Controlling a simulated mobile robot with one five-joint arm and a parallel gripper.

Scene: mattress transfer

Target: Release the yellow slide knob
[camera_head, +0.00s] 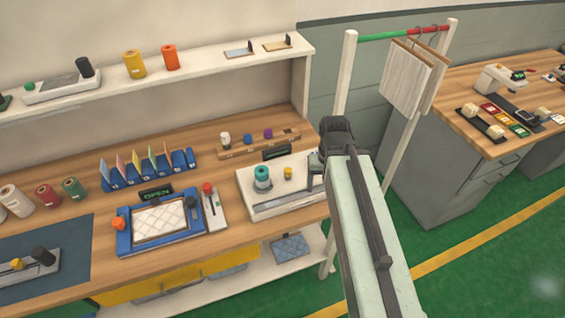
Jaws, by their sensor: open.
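A small yellow knob (288,173) stands upright on a white machine (262,204), to the right of a teal round spool (262,176). Another yellow knob (17,264) sits on a grey device (36,270) at the far left; I cannot tell which one is the slide knob. My gripper (316,172) is at the right end of the white machine, to the right of the nearer yellow knob and apart from it in the picture. It is open, and nothing shows in it. My own wrist partly hides its fingers.
A blue frame (127,237) with a quilted pad and an "OPEN" sign lies left of the white machine. Coloured cards stand in a blue rack (150,177) behind it. A white-post rack (344,75) with hanging boards stands behind my arm.

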